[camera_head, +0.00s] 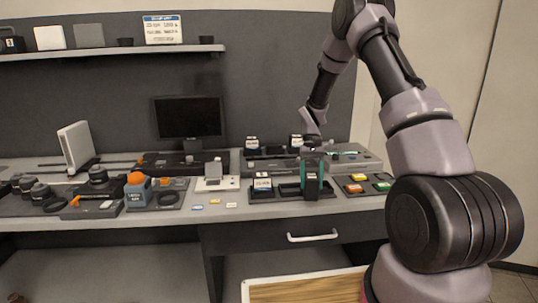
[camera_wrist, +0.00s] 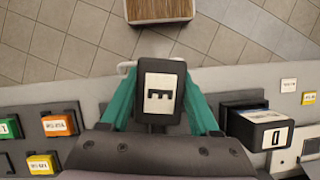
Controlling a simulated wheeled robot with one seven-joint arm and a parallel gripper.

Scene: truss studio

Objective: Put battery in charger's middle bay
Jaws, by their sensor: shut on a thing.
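My gripper (camera_head: 312,172) has teal fingers and is shut on a black battery. In the wrist view the held battery (camera_wrist: 160,92) shows a white label with a dark mark, between the fingertips (camera_wrist: 160,108). The black charger (camera_head: 289,189) lies on the bench near its front edge. Another battery (camera_head: 262,183) with a white label stands in its left bay; it also shows right of my gripper in the wrist view (camera_wrist: 268,128). The middle bay looks empty in the head view. My gripper is at the charger's right part and hides it; I cannot tell whether the held battery touches it.
Orange, yellow and green cards (camera_head: 355,188) lie on a dark tray right of the charger. Two black blocks with white labels (camera_head: 252,143) stand behind it. A small white device (camera_head: 216,182) and loose cards lie to the left. A drawer handle (camera_head: 313,237) sticks out below.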

